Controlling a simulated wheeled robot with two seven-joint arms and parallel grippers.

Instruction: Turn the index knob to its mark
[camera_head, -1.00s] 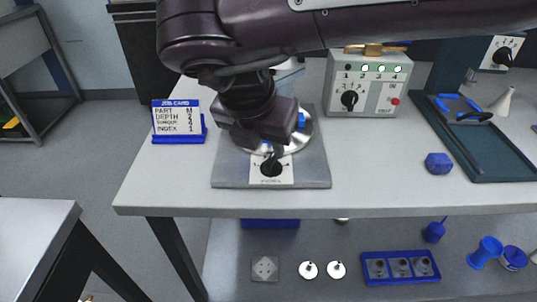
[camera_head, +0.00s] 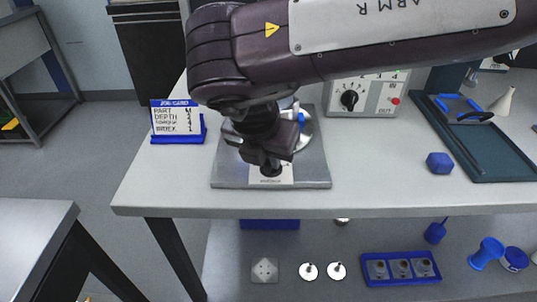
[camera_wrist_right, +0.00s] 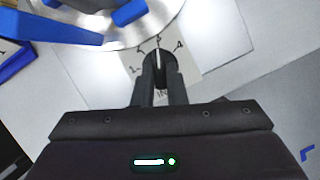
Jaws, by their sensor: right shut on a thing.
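The index knob (camera_wrist_right: 159,58) is black with a pale pointer line, on a white dial plate (camera_wrist_right: 190,62) marked 1 to 4. In the wrist view its line points up, roughly towards the 3. My right gripper (camera_wrist_right: 160,78) has a finger on each side of the knob, shut on it. In the head view the right gripper (camera_head: 269,163) comes down over the knob and hides most of the dial. The job card (camera_head: 177,121) stands at the table's left; its index row seems to read 1, in small print. My left gripper is not in view.
The dial sits at the front of a grey base plate (camera_head: 318,165) with a round metal disc (camera_head: 306,133) behind. A control box (camera_head: 377,98) stands behind right. A blue hexagonal block (camera_head: 439,162) and a dark tray (camera_head: 483,150) lie right. The table's front edge is close.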

